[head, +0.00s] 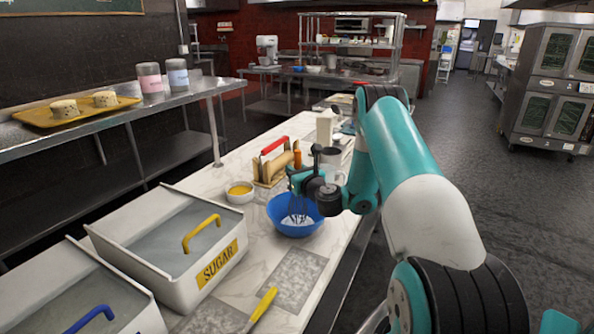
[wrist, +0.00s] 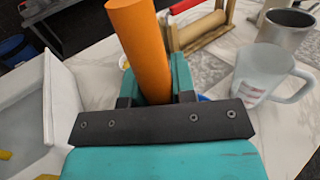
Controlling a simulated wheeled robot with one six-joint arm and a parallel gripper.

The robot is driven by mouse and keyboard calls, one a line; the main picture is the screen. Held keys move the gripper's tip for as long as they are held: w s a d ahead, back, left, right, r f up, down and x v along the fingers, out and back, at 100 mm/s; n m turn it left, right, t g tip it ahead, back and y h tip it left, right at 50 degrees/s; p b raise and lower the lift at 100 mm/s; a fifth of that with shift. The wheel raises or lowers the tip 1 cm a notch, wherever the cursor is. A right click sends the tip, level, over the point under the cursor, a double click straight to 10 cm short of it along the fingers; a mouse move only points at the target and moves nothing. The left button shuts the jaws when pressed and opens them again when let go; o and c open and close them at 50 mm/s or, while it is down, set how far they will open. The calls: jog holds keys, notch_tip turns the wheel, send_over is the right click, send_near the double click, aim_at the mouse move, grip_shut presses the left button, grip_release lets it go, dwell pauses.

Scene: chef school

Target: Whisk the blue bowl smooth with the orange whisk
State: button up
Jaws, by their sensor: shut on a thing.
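The blue bowl (head: 281,229) stands on the marble counter with pale contents inside. My gripper (head: 298,180) is above the bowl, shut on the orange whisk's handle (head: 297,153). The whisk is roughly upright and its wire head (head: 298,209) is down inside the bowl. I cannot tell whether the wires touch the bottom. In the wrist view the orange whisk handle (wrist: 139,45) rises from between my gripper's jaws (wrist: 155,95). Only a sliver of the blue bowl (wrist: 203,98) shows there; my gripper hides the rest and the whisk head.
A small bowl of yellow stuff (head: 240,190) stands left of the blue bowl. A wooden rack with a red-handled tool (head: 272,165) is behind. A mug (wrist: 268,72) and metal cup (wrist: 288,28) stand close by. The sugar bin (head: 180,262) and a yellow-handled tool (head: 263,303) are nearer.

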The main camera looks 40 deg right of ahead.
jog(key=shift+a+r, duration=0.1)
dwell(0.3)
notch_tip(320, 180, up, 8)
jog(key=p, duration=0.7)
jog(key=shift+p, duration=0.3)
dwell(0.6)
notch_tip(320, 180, up, 5)
jog(key=p, duration=0.4)
jog(key=shift+p, duration=0.3)
dwell(0.5)
jog(key=b, duration=0.5)
jog(key=shift+s+f, duration=0.15)
jog(key=shift+f, duration=0.2)
